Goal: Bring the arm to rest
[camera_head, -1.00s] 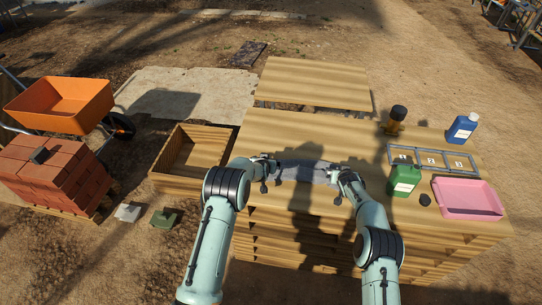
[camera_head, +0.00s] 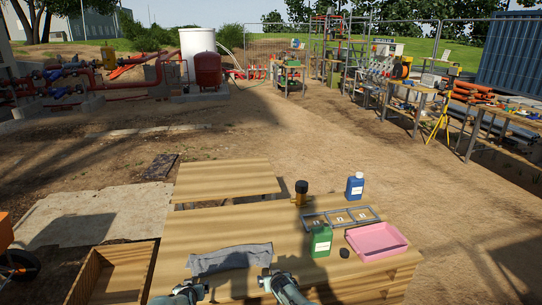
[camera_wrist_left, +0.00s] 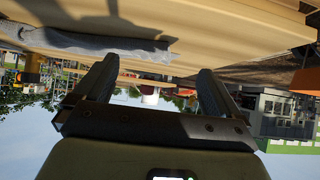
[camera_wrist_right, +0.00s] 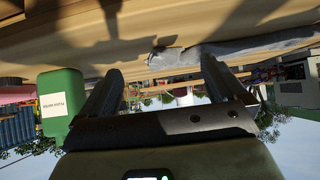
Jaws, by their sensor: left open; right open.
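My left gripper (camera_head: 192,290) is at the near edge of the wooden table (camera_head: 180,225), low in the head view. In the left wrist view its two fingers (camera_wrist_left: 152,90) stand apart with nothing between them. My right gripper (camera_head: 268,280) is to its right, near the same edge. In the right wrist view its fingers (camera_wrist_right: 160,88) are also apart and empty. A grey cloth (camera_head: 230,260) lies flat on the table just beyond both grippers, and neither holds it. The lower parts of both arms are out of the head view.
On the table's right are a green bottle (camera_head: 322,241), a pink tray (camera_head: 377,241), a dark round object (camera_head: 345,253), a numbered frame (camera_head: 341,217), a blue bottle (camera_head: 355,187) and a black-and-yellow item (camera_head: 300,193). A wooden crate (camera_head: 115,275) stands left of the table.

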